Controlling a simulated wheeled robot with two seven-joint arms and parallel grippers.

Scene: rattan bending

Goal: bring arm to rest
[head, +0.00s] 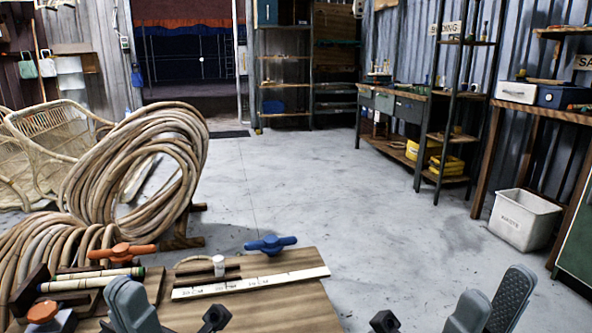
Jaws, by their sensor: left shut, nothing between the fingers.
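My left gripper (132,305) shows as grey fingers at the bottom left, over the near part of the wooden workbench top (290,312). Its fingers are shut with nothing between them. My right gripper (491,305) is at the bottom right, over the grey floor and clear of the bench. Its two grey fingers stand apart, and I see nothing held between them. The lower parts of both grippers are cut off by the picture's edge.
The bench carries an orange-handled clamp (122,252), a blue-handled clamp (270,244) and a white ruler strip (250,283). Rattan coils (140,165) stand at the left. A white bin (524,218) stands at the right. The middle floor is clear.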

